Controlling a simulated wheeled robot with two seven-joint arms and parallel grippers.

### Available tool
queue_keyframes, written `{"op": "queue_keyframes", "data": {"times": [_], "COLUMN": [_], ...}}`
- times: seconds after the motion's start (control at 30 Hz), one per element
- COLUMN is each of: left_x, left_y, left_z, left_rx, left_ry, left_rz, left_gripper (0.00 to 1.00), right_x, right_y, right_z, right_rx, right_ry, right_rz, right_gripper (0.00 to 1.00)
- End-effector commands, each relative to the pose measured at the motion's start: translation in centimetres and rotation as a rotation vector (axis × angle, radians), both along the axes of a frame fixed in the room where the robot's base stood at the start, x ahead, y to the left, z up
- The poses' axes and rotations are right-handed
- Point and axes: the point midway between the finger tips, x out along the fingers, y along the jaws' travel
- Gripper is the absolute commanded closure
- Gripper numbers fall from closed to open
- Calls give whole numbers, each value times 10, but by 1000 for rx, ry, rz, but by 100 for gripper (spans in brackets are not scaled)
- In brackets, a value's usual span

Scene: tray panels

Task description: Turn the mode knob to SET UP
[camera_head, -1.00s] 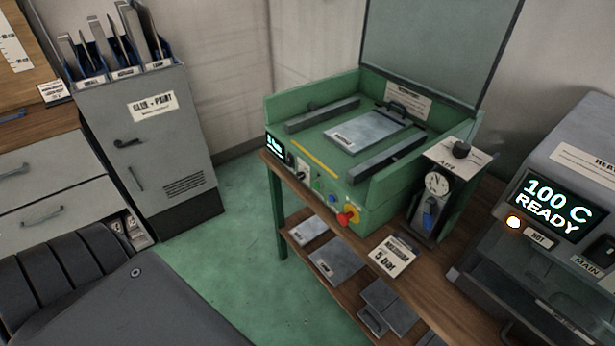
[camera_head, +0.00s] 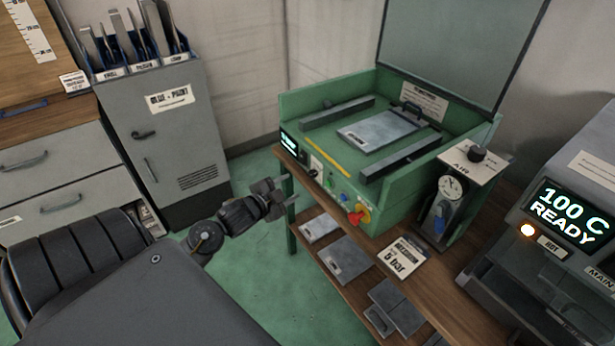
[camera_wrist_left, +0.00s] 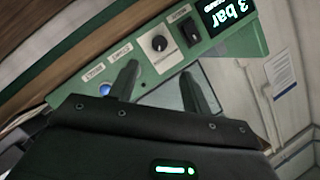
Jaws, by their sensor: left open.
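The green machine (camera_head: 375,195) has a front control panel. In the left wrist view a round black knob (camera_wrist_left: 159,43) with a small light mark sits on a pale plate, beside a black rocker switch (camera_wrist_left: 192,30). The knob's lettering is too small to read. My left gripper (camera_head: 278,198) is open and empty, left of the panel in the head view and apart from it. In the left wrist view its two fingers (camera_wrist_left: 160,68) point towards the panel, with the knob just beyond and between their tips. My right gripper is not in view.
The panel also has a lit display (camera_wrist_left: 228,14) reading 3 bar, a blue button (camera_wrist_left: 105,88) and a red knob (camera_head: 358,215). An air regulator (camera_head: 452,195) stands right of the machine. A grey cabinet (camera_head: 165,130) stands left; open floor lies between.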

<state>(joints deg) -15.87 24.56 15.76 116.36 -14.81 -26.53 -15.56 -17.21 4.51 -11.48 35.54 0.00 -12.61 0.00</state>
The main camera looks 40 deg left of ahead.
Motion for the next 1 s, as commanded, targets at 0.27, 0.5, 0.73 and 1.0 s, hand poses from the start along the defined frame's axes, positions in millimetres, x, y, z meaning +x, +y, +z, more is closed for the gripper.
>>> {"op": "queue_keyframes", "data": {"times": [0.27, 0.5, 0.73, 1.0], "left_x": [37, 78, 100, 102], "left_y": [2, 3, 5, 4], "left_z": [-10, -22, -28, -30], "left_rx": [-3, -4, -3, -1], "left_ry": [0, 0, 1, 1], "left_rz": [2, 2, 2, 0], "left_gripper": [51, 51, 51, 51], "right_x": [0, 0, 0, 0], "right_y": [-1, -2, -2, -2], "right_z": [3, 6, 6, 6], "right_rx": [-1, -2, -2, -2], "right_ry": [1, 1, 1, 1], "right_rz": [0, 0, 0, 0], "right_gripper": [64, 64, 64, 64]}}
